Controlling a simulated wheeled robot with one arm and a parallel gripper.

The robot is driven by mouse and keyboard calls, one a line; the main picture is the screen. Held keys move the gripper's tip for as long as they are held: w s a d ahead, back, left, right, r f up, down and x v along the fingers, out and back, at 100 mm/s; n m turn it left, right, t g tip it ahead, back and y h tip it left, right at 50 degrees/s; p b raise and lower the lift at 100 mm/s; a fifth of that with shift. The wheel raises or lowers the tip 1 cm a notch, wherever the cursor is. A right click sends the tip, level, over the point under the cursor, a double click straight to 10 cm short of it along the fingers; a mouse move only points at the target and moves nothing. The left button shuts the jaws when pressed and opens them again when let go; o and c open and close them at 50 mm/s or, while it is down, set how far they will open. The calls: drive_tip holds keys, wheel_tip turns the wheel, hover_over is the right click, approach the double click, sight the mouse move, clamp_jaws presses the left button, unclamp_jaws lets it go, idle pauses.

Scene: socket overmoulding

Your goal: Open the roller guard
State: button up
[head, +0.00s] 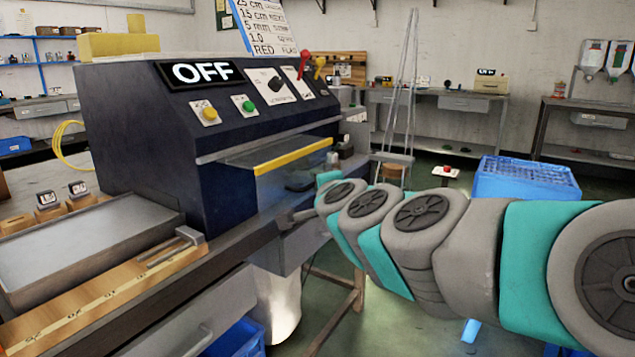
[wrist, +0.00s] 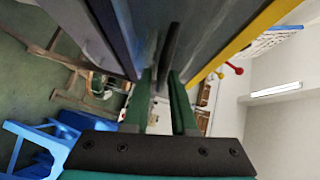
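The roller guard (head: 285,152) is a clear panel with a yellow front edge on the front of the dark blue machine (head: 140,125). It juts forward over the machine's opening and looks lowered. The yellow edge also shows in the wrist view (wrist: 232,45), to the right of my fingers. My gripper (wrist: 165,78) has two green fingers standing apart, with nothing seen held between them. It is at the machine's front, below and to the right of the guard's yellow edge.
The OFF display (head: 202,73) sits above a yellow button (head: 208,113) and a green button (head: 248,105). A grey tray (head: 85,240) lies on the bench at left. A blue crate (head: 525,180) stands behind my arm. Open floor lies under my arm.

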drive_tip(key=v, duration=0.7)
drive_tip(key=shift+p, duration=0.3)
drive_tip(key=s+a+f+n+g+y, duration=0.1)
drive_tip(key=s+a+f+n+g, duration=0.1)
drive_tip(key=s+f+n+g, duration=0.5)
drive_tip(key=s+a+f+n+g+y, duration=0.2)
drive_tip(key=s+f+n, duration=0.25)
drive_tip(key=f, duration=0.55)
drive_tip(key=s+d+f+n+g+h, duration=0.1)
drive_tip(key=s+d+f+g, duration=0.3)
drive_tip(key=s, duration=0.6)
drive_tip(key=s+d+f+n+g+h, duration=0.2)
drive_tip(key=s+d+f+g+h, duration=0.2)
drive_tip(key=s+d+f, duration=0.3)
drive_tip(key=s+d, duration=0.2)
drive_tip(key=s, duration=0.2)
drive_tip(key=shift+s+d+g, duration=0.3)
drive_tip(key=shift+s+g, duration=0.05)
drive_tip(key=shift+g, duration=0.05)
